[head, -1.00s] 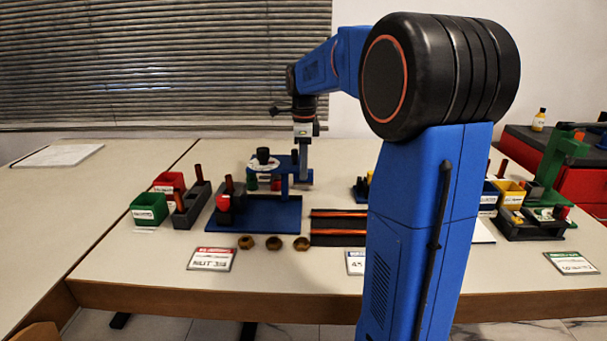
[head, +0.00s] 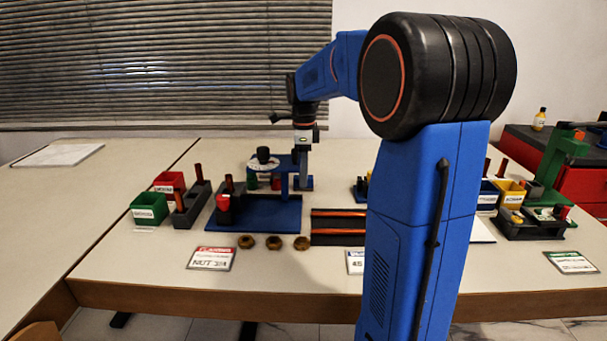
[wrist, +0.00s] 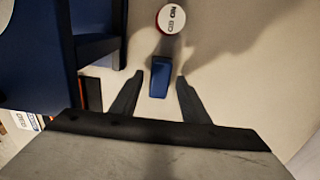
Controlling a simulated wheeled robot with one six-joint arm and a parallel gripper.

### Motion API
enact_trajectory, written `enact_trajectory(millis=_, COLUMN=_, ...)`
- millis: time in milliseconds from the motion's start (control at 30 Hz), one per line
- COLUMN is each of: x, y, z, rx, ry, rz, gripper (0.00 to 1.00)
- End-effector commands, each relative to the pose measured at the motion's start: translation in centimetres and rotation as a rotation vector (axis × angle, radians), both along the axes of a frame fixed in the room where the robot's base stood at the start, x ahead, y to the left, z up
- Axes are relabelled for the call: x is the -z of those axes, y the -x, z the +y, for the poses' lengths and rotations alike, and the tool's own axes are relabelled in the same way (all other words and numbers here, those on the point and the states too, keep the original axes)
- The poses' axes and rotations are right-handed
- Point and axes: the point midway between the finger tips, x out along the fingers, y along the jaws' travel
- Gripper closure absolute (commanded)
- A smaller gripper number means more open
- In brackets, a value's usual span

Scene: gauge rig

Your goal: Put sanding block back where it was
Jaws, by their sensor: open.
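My gripper (wrist: 160,80) is open, with one finger on each side of a small blue block (wrist: 160,70) in the wrist view. The block appears to lie between the fingertips with a gap on both sides; its height below them is hard to judge. No label shows, so I cannot tell for sure that it is the sanding block. In the head view my gripper (head: 303,172) points down just right of the blue gauge stand (head: 262,212), and the fingertips are hard to make out.
A round red item with a white top (wrist: 171,18) lies beyond the blue block. The stand's blue structure (wrist: 95,48) is close on the left in the wrist view. Green (head: 149,207) and red bins, several brown nuts (head: 274,243) and a striped dark rack (head: 338,226) are nearby.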

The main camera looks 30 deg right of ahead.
Motion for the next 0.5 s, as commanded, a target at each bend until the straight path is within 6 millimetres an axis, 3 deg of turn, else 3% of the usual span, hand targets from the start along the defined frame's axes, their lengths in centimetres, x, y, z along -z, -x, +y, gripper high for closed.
enact_trajectory(millis=167, x=-2.0, y=-0.1, z=0.0, rx=0.0, ry=0.001, rz=-0.003, gripper=0.58)
enact_trajectory(millis=500, x=-8.5, y=0.0, z=-0.1, rx=0.0, ry=0.001, rz=-0.003, gripper=0.58)
